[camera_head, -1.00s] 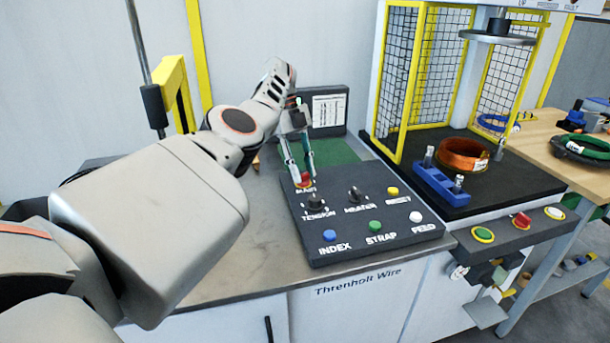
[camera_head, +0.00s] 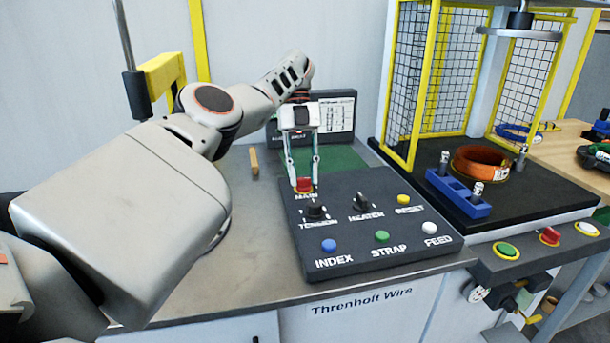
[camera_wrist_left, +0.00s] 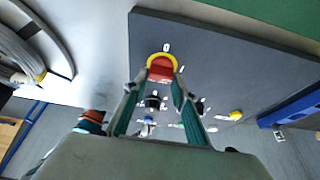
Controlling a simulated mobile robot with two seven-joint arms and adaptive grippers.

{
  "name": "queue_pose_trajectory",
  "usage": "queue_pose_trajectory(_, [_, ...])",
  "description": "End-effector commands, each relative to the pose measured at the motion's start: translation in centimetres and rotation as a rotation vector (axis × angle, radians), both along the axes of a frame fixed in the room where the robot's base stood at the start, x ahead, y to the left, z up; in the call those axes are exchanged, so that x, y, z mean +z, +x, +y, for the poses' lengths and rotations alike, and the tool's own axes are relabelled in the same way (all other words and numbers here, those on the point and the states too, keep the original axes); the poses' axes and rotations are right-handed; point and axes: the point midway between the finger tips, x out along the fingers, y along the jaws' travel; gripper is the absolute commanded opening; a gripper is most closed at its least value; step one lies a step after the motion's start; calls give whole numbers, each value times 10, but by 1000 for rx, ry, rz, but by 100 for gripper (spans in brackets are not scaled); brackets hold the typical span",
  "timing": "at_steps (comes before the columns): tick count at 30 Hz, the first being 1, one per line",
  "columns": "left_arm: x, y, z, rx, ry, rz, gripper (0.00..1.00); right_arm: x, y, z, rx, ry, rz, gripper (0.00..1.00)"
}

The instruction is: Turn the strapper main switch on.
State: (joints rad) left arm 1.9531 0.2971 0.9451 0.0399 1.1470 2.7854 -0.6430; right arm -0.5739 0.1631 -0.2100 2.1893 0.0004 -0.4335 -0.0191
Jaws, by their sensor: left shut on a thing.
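The main switch is a red knob (camera_head: 303,185) at the back left of the black control panel (camera_head: 350,190), above the label MAIN. In the left wrist view the red knob (camera_wrist_left: 161,68) sits on a yellow ring, between the fingertips. My left gripper (camera_head: 303,180) points down over the panel and is shut on the red knob, a finger on each side. The same gripper (camera_wrist_left: 160,78) shows in the left wrist view. The fingers partly hide the knob's sides. My right gripper is in neither view.
Tension (camera_head: 315,211) and heater (camera_head: 362,203) knobs stand close in front of the switch. Blue, green, white and yellow buttons lie on the panel. A caged station with a copper coil (camera_head: 481,163) is at right. The bench left of the panel is mostly clear.

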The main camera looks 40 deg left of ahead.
Motion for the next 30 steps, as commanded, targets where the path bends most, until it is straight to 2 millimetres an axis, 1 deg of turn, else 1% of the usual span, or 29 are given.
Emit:
queue_pose_trajectory(1, [-3, -1, 0, -5, 0, 5, 5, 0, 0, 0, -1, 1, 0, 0])
queue_pose_trajectory(8, [-3, 0, 0, -5, 1, 4, 5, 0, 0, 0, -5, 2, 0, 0])
queue_pose_trajectory(9, [-3, 0, 0, -4, 1, 4, 29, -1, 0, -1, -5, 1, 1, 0])
queue_pose_trajectory(11, [-3, 0, 0, -4, 1, 4, 43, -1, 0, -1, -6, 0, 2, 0])
queue_pose_trajectory(24, [0, 0, 0, -1, 0, 0, 43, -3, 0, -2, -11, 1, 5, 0])
queue_pose_trajectory(28, [2, 0, 0, 15, 0, -2, 43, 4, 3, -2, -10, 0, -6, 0])
queue_pose_trajectory(30, [4, -1, 0, 36, 1, -5, 43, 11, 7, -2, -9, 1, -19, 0])
